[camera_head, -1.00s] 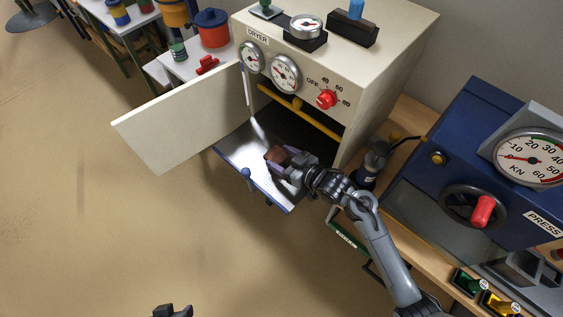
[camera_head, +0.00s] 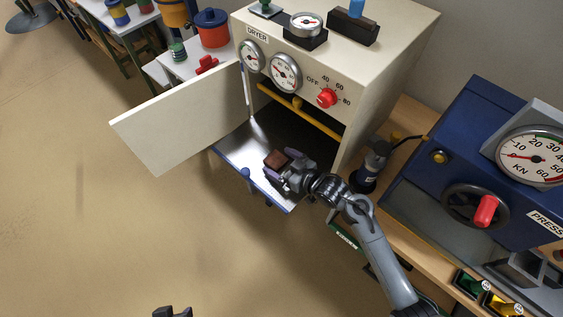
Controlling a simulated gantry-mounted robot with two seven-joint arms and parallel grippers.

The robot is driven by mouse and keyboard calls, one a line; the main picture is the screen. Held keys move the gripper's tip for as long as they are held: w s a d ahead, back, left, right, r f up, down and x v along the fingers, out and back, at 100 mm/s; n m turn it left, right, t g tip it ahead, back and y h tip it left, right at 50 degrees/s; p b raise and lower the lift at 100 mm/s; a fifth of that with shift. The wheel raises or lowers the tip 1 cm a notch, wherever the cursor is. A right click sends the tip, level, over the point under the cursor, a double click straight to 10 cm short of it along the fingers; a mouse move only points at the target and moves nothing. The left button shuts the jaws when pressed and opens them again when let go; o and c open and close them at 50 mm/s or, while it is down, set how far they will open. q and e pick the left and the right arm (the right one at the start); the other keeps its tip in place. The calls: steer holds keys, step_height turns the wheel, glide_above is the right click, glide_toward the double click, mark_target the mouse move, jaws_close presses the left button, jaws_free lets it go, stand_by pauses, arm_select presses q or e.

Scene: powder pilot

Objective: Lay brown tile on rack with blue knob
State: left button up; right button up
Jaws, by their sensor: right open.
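The brown tile (camera_head: 276,160) lies on the pulled-out metal rack with the blue knob (camera_head: 245,173), in the lower part of the dryer. The rack (camera_head: 236,147) has a blue front edge. My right gripper (camera_head: 280,164) is open at the tile, its fingers around or just beside it; whether they touch cannot be told. My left gripper (camera_head: 172,311) shows only in part at the bottom edge, its fingers too cut off to judge.
The dryer (camera_head: 375,60) has its door (camera_head: 180,128) swung open to the left. A rack with a yellow knob (camera_head: 297,103) is above, inside the dryer. The blue press (camera_head: 460,140) stands at the right, with a dark grey cylindrical device (camera_head: 370,165) between.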

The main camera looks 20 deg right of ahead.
steer(key=shift+r, duration=0.2)
steer(key=p+v, duration=0.2)
steer(key=v, duration=1)
steer(key=s+f+m+g+h, duration=0.2)
steer(key=s+g+h, duration=0.4)
steer(key=s, duration=1.3)
steer(key=m+g, duration=0.1)
steer(key=g, duration=0.2)
steer(key=shift+s+f+g, duration=0.3)
steer(key=shift+s+f, duration=0.05)
steer(key=shift+f, duration=0.05)
step_height(320, 180, up, 31)
steer(key=p, duration=3.1)
